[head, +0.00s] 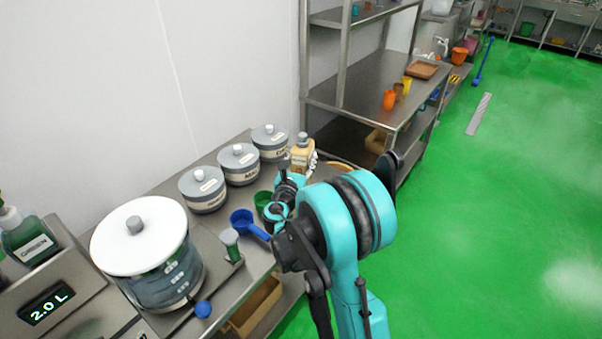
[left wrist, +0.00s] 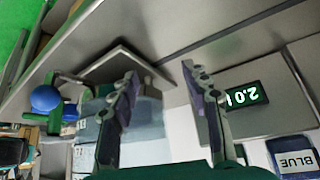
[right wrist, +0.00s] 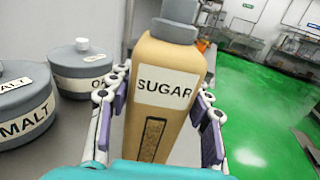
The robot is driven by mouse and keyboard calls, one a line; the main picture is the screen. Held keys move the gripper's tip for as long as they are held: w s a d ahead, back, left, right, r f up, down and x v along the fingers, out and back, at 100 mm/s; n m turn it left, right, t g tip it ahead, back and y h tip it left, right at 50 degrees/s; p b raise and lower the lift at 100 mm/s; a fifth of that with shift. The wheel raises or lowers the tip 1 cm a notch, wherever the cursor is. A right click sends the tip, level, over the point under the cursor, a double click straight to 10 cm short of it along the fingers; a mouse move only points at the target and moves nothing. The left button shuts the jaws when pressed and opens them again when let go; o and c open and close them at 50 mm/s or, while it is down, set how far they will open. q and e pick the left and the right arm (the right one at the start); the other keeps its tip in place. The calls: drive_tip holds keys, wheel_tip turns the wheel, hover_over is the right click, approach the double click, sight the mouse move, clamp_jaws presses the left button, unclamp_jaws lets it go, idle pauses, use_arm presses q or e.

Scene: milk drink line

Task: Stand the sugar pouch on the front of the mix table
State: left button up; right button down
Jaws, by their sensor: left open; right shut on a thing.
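The sugar pouch (right wrist: 185,65) is tan with a grey cap and a SUGAR label, and stands roughly upright between the fingers of my right gripper (right wrist: 163,92), which is shut on it. In the head view the pouch (head: 301,160) is at the far end of the steel mix table (head: 223,295), right of the lidded jars. My right arm partly covers it, and I cannot tell whether its base touches the table. My left gripper (left wrist: 155,88) is open and empty in the left wrist view, near the clear tank and the scale display; it is outside the head view.
Several grey lidded jars (head: 203,190) line the wall side. A blue scoop (head: 243,222), a green cup (head: 262,202) and a white-lidded tank (head: 150,275) stand nearer. A steel shelf unit (head: 358,90) is beyond the table.

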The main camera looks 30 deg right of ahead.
use_arm(q)
drive_tip(key=shift+f, duration=0.1)
use_arm(e)
drive_tip(key=shift+w+f, duration=0.15)
drive_tip(key=shift+w, duration=0.05)
use_arm(q)
wheel_tip(320, 180, down, 2)
drive_tip(key=shift+f+b, duration=0.2)
drive_tip(key=shift+b, duration=1)
use_arm(e)
wheel_tip(320, 180, down, 4)
use_arm(q)
drive_tip(key=shift+r, duration=0.1)
use_arm(e)
drive_tip(key=c, duration=0.7)
unclamp_jaws()
drive_tip(key=shift+a, duration=0.1)
